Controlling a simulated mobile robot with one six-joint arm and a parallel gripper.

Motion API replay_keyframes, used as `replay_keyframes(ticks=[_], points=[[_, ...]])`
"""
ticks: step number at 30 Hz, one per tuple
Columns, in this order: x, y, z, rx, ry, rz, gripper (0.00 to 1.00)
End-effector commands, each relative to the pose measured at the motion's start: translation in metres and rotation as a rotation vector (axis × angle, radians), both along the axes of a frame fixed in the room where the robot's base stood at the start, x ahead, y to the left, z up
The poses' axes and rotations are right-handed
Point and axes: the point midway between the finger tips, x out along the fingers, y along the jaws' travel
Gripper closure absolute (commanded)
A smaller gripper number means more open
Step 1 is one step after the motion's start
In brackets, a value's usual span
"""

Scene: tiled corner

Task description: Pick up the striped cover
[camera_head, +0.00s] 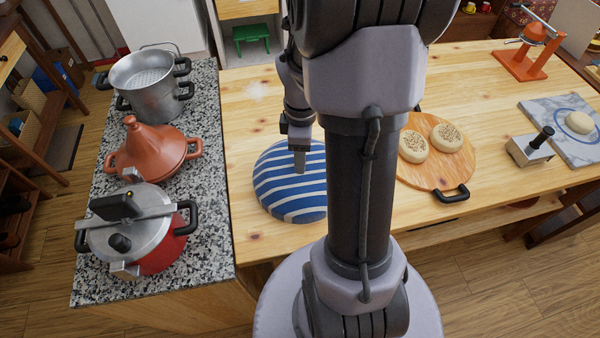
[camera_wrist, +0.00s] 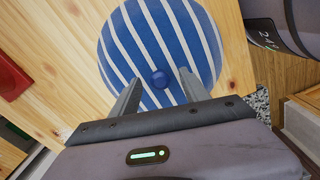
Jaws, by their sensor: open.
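The striped cover (camera_head: 283,187) is a round, domed, blue-and-white thing on the wooden table. In the wrist view the cover (camera_wrist: 150,45) fills the upper middle, with a small blue knob (camera_wrist: 160,79) on it. My gripper (camera_head: 300,165) is over the cover in the head view. In the wrist view the open fingers of my gripper (camera_wrist: 156,90) stand on either side of the knob, with gaps between. I cannot tell how high the fingertips are above the cover. My arm hides the cover's right edge in the head view.
A round board (camera_head: 425,178) with two breads lies right of my arm. A granite counter (camera_head: 215,225) on the left holds a red pressure cooker (camera_head: 160,255), a clay tagine (camera_head: 150,150) and a steel pot (camera_head: 145,85). The table (camera_head: 250,115) behind the cover is clear.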

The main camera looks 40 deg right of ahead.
Motion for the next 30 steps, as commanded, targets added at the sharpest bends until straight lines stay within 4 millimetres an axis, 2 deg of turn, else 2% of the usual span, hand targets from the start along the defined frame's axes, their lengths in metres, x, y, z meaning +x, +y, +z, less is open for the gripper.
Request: replay_keyframes(ticks=[1,2,8,15,17,30], points=[[-0.0006,0.0005,-0.0154,0.002,0.003,0.000,0.46],[-0.0005,0.0005,-0.0192,0.001,0.002,0.000,0.46],[0.0001,0.0003,-0.0187,0.000,0.000,0.000,0.46],[0.0001,0.0003,-0.0183,0.000,0.000,0.000,0.92],[0.0001,0.0003,-0.0183,0.000,0.000,0.000,1.00],[0.0002,0.0003,-0.0182,0.000,0.000,0.000,1.00]])
